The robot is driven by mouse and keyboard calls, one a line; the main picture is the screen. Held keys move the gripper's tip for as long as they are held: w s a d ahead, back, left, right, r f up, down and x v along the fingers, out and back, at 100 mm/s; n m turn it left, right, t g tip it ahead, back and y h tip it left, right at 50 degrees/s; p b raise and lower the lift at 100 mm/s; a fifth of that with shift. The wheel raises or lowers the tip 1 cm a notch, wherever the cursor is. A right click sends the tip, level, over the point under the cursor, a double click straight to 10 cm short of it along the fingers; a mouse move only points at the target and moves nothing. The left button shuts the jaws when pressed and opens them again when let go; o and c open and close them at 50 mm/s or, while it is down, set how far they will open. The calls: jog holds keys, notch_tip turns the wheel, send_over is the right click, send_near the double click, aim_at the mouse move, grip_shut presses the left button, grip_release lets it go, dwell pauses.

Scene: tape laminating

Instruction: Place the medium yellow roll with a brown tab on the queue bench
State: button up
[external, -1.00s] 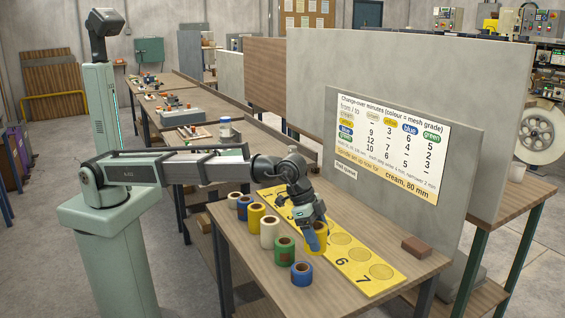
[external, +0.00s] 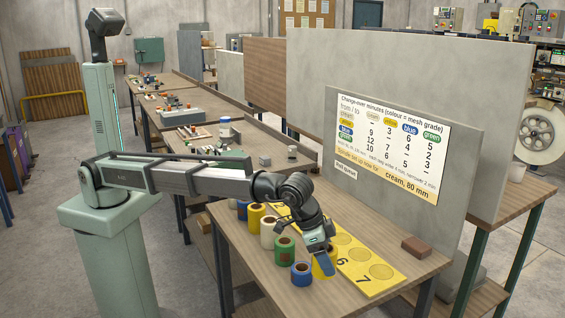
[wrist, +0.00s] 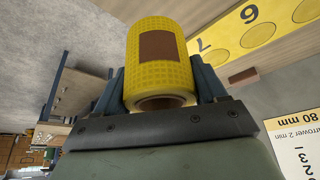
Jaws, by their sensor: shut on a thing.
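The medium yellow roll (wrist: 158,80) with its brown tab (wrist: 157,47) is between the blue fingers of my gripper (wrist: 165,85) in the wrist view. The gripper is shut on it. In the external view my gripper (external: 321,264) is low over the bench, and the yellow roll (external: 317,270) shows only in part behind a finger. It is beside the blue roll and near the yellow strip. I cannot tell whether the roll touches the bench. The queue bench (external: 243,262) is the wooden table under the rolls.
A blue roll (external: 301,274), a green roll (external: 284,251), a cream roll (external: 268,232) and a yellow roll (external: 255,216) stand in a row along the left edge. The numbered yellow strip (external: 365,288) has empty circles near 6 and 7. A brown block (external: 415,247) lies at right.

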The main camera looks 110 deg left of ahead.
jog(key=shift+f, duration=5)
jog(key=shift+f, duration=0.15)
jog(key=o, duration=1.1)
jog(key=shift+c, duration=0.2)
jog(key=v, duration=1.2)
jog(key=shift+d, duration=0.1)
